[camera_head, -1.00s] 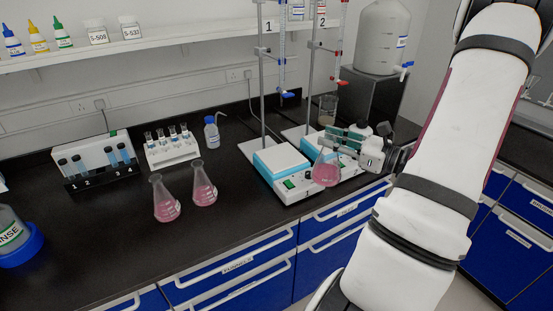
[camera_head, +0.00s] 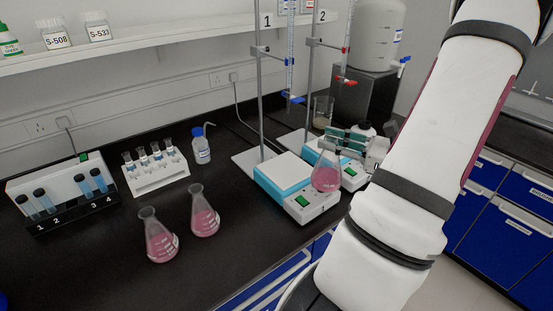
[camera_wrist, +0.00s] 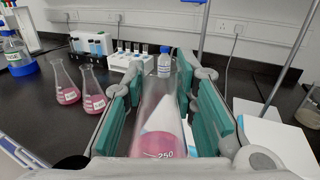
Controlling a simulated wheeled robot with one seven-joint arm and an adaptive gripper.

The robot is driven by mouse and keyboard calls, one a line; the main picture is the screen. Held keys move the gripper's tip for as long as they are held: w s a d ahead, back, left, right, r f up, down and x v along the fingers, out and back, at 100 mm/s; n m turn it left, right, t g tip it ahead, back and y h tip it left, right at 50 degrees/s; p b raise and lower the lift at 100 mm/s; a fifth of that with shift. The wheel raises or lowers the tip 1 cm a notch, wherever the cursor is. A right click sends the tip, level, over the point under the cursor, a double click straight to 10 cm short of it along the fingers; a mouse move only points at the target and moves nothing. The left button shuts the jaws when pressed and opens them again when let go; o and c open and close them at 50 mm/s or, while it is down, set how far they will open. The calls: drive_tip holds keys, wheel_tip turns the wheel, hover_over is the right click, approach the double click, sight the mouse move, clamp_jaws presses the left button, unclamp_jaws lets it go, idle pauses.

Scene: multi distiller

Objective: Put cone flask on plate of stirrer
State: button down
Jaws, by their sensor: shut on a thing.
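My gripper (camera_head: 345,142) is shut on a cone flask (camera_head: 326,178) with pink liquid. The flask is upright and hangs in front of the two stirrers, at their near side. In the wrist view, the held flask (camera_wrist: 160,118) stands between the green finger pads. The left stirrer (camera_head: 283,172) has a white plate with a blue edge, and its plate is empty. The right stirrer (camera_head: 352,178) is partly hidden behind the flask and gripper. Two other cone flasks with pink liquid, one (camera_head: 160,240) left and one (camera_head: 204,215) right, stand on the bench.
Burette stands 1 (camera_head: 261,90) and 2 (camera_head: 308,80) rise behind the stirrers. A beaker (camera_head: 322,112) stands behind the right stirrer. A blue-capped bottle (camera_head: 201,148), a vial rack (camera_head: 158,175) and a cuvette holder (camera_head: 62,200) are further left. The bench front is clear.

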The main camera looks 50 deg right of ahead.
drive_tip(key=w+d+f, duration=0.1)
drive_tip(key=w+f, duration=0.1)
drive_tip(key=w, duration=0.6)
drive_tip(key=w+d+f, duration=0.2)
drive_tip(key=w+f, duration=0.1)
drive_tip(key=w, duration=0.4)
drive_tip(key=shift+w+d, duration=0.2)
drive_tip(key=shift+w, duration=0.15)
drive_tip(key=shift+f, duration=0.15)
drive_tip(key=c, duration=1.3)
unclamp_jaws()
drive_tip(key=shift+c, duration=0.2)
drive_tip(key=shift+o, duration=0.2)
